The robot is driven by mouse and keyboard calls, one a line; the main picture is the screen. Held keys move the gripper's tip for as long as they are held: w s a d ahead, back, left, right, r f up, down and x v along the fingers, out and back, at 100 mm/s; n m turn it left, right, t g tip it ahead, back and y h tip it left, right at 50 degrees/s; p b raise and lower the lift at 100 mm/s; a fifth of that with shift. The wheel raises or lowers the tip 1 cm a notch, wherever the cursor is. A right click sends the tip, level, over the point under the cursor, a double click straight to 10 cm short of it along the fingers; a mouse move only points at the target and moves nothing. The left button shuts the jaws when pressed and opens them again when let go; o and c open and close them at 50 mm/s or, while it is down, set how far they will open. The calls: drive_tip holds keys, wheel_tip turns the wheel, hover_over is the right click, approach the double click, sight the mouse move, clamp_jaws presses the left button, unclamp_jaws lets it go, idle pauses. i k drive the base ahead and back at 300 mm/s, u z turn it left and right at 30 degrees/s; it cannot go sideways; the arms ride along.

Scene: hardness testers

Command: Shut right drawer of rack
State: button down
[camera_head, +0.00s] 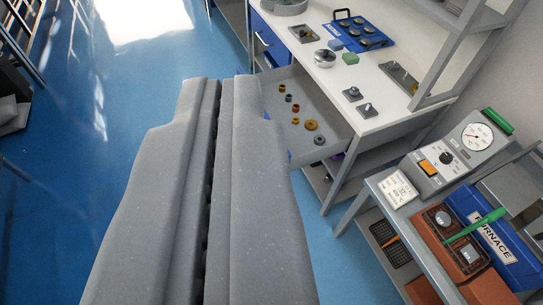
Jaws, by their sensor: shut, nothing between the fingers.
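An open drawer (322,112) sticks out from under the white top of the rack (385,135). Its grey inside holds several small brass, orange and dark round parts. Its front is mostly hidden behind my gripper; only bits of blue show at the edges. My gripper (220,84) is shut and empty, its two grey fingers pressed together. In the picture its right finger overlaps the drawer's front side; I cannot tell whether they touch. A blue drawer front (264,42) further left on the rack looks shut.
The rack top carries a blue tray (358,35), a metal cylinder (325,58) and small blocks. A lower table at right holds a dial tester (460,150) and a blue furnace box (492,235). Blue floor (90,150) is clear at left.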

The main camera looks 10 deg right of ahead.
sight(314, 104)
drive_tip(key=z, duration=0.05)
drive_tip(key=i, duration=1)
drive_tip(key=u, duration=0.05)
